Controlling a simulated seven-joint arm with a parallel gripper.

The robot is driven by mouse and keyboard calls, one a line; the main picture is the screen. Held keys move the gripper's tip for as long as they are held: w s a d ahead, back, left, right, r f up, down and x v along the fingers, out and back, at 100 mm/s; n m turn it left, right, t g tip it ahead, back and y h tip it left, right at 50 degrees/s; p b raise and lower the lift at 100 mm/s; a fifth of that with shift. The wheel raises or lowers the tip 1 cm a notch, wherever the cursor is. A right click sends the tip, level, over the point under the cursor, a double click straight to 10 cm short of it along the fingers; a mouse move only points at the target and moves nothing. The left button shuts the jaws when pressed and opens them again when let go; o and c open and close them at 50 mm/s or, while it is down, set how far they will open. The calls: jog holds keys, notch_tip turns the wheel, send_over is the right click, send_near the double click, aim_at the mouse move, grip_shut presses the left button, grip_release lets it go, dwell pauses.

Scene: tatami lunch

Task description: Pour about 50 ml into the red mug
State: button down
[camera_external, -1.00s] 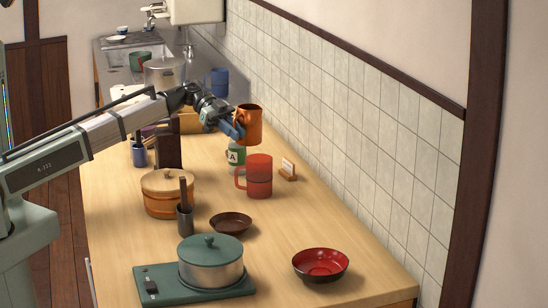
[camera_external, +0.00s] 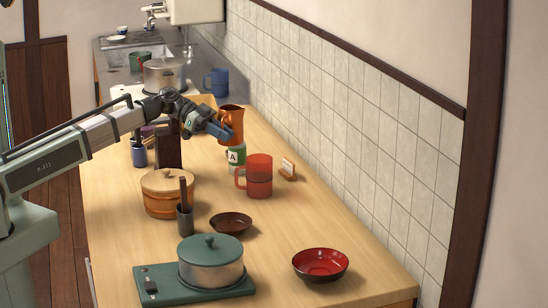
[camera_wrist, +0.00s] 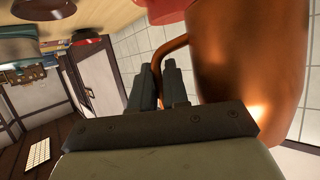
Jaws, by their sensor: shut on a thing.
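The jug looks close to upright and apart from the mug. In the wrist view, my fingers (camera_wrist: 162,85) are at the handle of the jug (camera_wrist: 250,60), which fills the right side. A red thing, probably the mug (camera_wrist: 165,10), shows at the top edge. The jug's contents are hidden.
A white and green container marked A (camera_external: 236,156) stands just behind the mug, below the jug. A small card stand (camera_external: 288,170) is right of the mug. A wooden tub (camera_external: 167,196), a dark bowl (camera_external: 231,222), a green pot (camera_external: 210,262) and a red bowl (camera_external: 320,264) stand nearer.

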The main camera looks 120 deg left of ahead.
notch_tip(320, 180, down, 6)
jog(key=w+m+g+y, duration=0.2)
jog(key=g+y, duration=0.1)
jog(key=g, duration=0.9)
jog(key=shift+d+f+g, duration=0.2)
jog(key=shift+d+g, duration=0.1)
dwell(0.7)
jog(key=shift+s+f+y, duration=0.1)
jog(key=shift+f+y, duration=0.15)
jog(key=shift+y, duration=0.05)
jog(key=shift+g, duration=0.4)
jog(key=shift+r+g+y, duration=0.1)
jog(key=shift+g+y, duration=0.2)
jog(key=shift+y, duration=0.1)
